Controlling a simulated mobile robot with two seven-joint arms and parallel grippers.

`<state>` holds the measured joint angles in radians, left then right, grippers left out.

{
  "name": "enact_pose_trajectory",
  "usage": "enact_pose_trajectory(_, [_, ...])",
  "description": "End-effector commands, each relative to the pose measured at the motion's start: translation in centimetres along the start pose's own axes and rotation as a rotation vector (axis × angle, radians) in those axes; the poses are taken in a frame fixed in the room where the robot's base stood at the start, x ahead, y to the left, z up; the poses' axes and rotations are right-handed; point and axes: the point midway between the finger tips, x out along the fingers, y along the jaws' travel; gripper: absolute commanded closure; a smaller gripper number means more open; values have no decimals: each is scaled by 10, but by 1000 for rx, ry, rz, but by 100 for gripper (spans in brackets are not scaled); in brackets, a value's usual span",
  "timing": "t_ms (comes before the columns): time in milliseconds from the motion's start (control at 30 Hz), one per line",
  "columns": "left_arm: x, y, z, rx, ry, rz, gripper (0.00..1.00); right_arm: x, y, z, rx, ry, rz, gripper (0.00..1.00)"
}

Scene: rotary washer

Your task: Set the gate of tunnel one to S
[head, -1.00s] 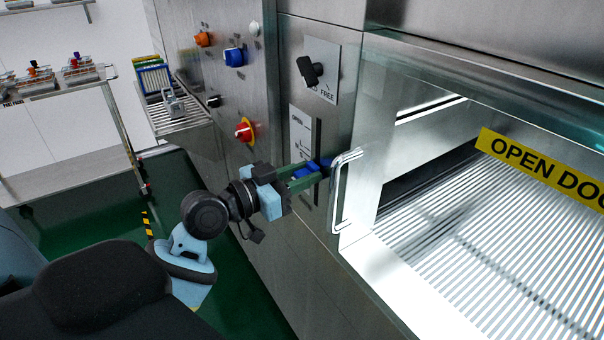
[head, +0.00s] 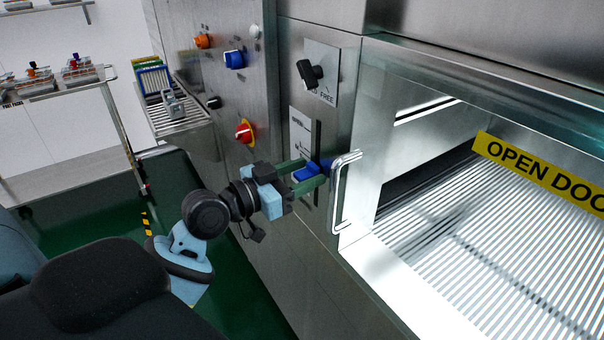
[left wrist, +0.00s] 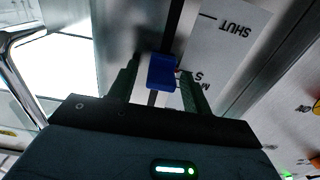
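The gate's blue slider handle (head: 307,173) sits in a dark vertical slot on a white label plate (head: 301,128) on the steel front. In the left wrist view the labels are upside down: the blue handle (left wrist: 162,72) stands about beside the S mark, close to M, with SHUT (left wrist: 235,25) farther along. My left gripper (head: 299,176) has one finger on each side of the handle. In the left wrist view its fingers (left wrist: 160,85) look apart, with a small gap on the left side. My right gripper is out of view.
A metal door handle (head: 342,195) stands just right of my left gripper. A black rotary knob (head: 309,72) is above the plate. A red-and-yellow switch (head: 244,131) and a blue knob (head: 235,58) are to the left. The lit chamber (head: 470,220) is at the right.

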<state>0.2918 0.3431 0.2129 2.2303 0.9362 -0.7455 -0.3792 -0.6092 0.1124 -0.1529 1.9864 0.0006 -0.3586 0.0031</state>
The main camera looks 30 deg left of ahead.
Motion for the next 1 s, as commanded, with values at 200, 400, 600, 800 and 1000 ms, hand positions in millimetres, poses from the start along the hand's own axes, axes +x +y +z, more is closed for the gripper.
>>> enact_pose_trajectory(200, [-2, 0, 2, 0, -3, -1, 51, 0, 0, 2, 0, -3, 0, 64])
enact_pose_trajectory(400, [-24, 0, 4, 2, -8, 0, 51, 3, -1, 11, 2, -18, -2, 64])
enact_pose_trajectory(600, [-55, 1, 4, 2, -9, 2, 51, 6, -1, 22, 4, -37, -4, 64])
enact_pose_trajectory(800, [-74, 0, 3, -1, -5, 0, 51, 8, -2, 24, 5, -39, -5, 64])
enact_pose_trajectory(1000, [-78, 0, 0, -1, -1, 1, 51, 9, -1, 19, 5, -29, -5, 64])
